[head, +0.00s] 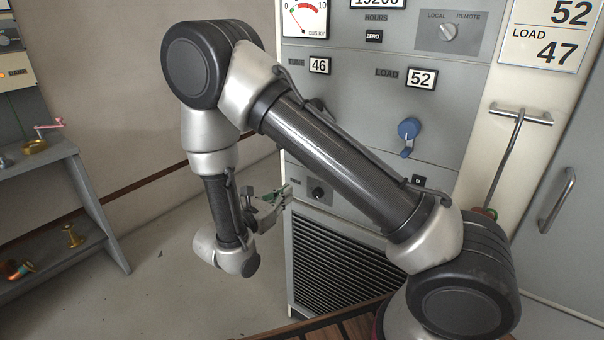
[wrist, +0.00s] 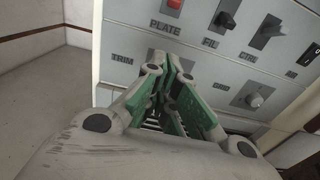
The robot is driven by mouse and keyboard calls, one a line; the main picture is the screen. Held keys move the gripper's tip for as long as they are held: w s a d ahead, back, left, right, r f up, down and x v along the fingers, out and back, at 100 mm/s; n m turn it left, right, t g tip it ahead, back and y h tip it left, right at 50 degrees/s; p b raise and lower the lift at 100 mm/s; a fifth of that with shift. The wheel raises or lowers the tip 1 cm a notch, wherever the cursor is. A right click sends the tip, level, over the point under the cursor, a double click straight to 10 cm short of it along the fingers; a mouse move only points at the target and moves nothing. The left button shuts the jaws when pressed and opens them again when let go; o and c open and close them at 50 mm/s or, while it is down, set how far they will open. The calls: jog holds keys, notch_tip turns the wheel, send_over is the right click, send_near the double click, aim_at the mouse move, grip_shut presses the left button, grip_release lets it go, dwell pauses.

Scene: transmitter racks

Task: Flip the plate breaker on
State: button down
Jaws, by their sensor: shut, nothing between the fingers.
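The plate breaker (wrist: 174,4) is a red switch above the PLATE label, cut by the top edge of the wrist view, so its position cannot be told. In the head view my arm hides that part of the panel. My gripper (wrist: 172,68) is shut and empty, with its green-sided fingers pointing at the panel below the PLATE label and right of the TRIM label. In the head view my gripper (head: 284,193) is at the left edge of the grey cabinet, near a black knob. I see no contact with the breaker.
Black FIL (wrist: 228,20) and CTRL (wrist: 268,30) switches sit right of the plate breaker, with a knob (wrist: 255,98) below. A blue knob (head: 408,130) is higher on the cabinet. A shelf (head: 60,165) stands at far left; the floor between is clear.

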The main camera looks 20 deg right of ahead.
jog(key=w+d+r, duration=0.3)
jog(key=w+d, duration=0.2)
jog(key=d, duration=0.2)
jog(key=shift+r, duration=0.3)
dwell(0.4)
jog(key=shift+r, duration=0.15)
